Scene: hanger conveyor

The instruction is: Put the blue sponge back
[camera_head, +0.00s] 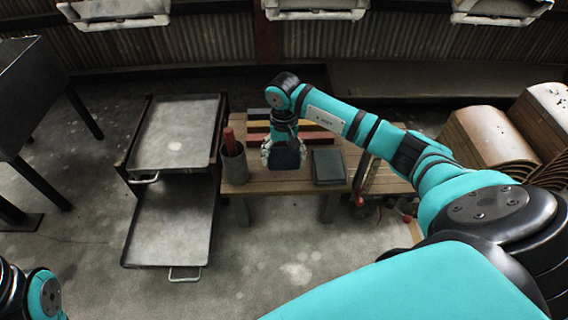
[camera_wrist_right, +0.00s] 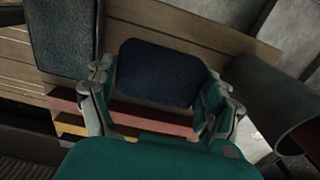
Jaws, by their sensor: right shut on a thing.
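The blue sponge (camera_head: 286,159) is a dark blue block with rounded corners. My right gripper (camera_head: 284,150) is shut on it over the small wooden table (camera_head: 258,188). In the right wrist view the sponge (camera_wrist_right: 158,72) sits between the two fingers of the right gripper (camera_wrist_right: 160,95). Whether the sponge touches the tabletop I cannot tell. At the lower left of the head view a part of my left arm shows, but its gripper is out of view.
A cup (camera_head: 234,163) with a red item stands left of the sponge. A dark flat block (camera_head: 328,166) lies to the right. Coloured bars (camera_head: 258,127) lie behind. Metal trays (camera_head: 177,135) stand left of the table. Curved brown panels (camera_head: 490,142) stand at the right.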

